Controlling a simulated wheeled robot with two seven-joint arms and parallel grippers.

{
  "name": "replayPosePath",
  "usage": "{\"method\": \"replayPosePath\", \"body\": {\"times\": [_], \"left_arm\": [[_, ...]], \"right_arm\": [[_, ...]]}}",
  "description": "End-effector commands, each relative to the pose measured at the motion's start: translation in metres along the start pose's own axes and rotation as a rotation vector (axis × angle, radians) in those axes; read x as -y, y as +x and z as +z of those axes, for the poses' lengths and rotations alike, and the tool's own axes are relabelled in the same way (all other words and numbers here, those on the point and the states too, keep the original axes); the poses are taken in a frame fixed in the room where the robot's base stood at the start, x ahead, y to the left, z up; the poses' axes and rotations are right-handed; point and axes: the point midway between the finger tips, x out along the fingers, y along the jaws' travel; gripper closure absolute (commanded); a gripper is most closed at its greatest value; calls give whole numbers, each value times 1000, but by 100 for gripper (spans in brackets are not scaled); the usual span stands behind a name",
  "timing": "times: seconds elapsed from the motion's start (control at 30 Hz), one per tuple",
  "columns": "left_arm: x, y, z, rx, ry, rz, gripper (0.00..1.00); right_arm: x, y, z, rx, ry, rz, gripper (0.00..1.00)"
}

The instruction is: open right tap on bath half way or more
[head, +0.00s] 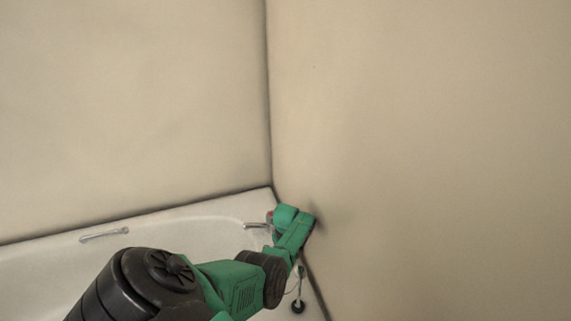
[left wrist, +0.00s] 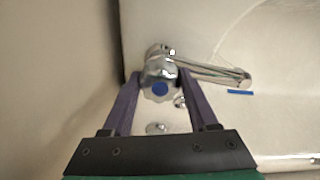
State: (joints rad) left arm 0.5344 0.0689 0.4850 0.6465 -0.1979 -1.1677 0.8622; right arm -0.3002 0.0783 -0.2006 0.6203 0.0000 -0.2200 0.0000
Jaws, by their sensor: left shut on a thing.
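In the left wrist view a chrome tap with a blue-capped knob (left wrist: 160,90) stands between the two purple fingers of my left gripper (left wrist: 159,76). The fingers are shut on the knob, one on each side. A chrome spout (left wrist: 215,73) runs from the tap to the right. In the head view my left arm reaches to the bath's far right corner. There the spout (head: 256,225) shows beside a small reddish spot (head: 269,216). The blue-capped knob and my fingers are hidden behind my green wrist in that view. My right gripper is not in view.
The white bath (head: 200,232) runs along the back wall, with a grab handle (head: 104,234) on its far side. A bare wall (head: 430,150) rises close to the right of my left wrist. A dark round thing (head: 298,307) with a pale cord is near the bath's right edge.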

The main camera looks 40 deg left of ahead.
Motion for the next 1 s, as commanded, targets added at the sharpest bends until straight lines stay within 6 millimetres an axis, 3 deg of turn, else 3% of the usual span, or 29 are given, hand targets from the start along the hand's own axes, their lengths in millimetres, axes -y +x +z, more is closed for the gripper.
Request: {"method": "replayPosePath", "body": {"times": [0.67,0.7,0.77,1.0], "left_arm": [[-1,-1,-2,-5,-77,1,96],[-1,-1,-2,-5,-77,1,37],[-1,-1,-2,-5,-77,1,14],[0,-1,-1,-2,-77,0,10]], "right_arm": [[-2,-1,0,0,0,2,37],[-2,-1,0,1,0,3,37],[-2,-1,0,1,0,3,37],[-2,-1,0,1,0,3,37]]}}
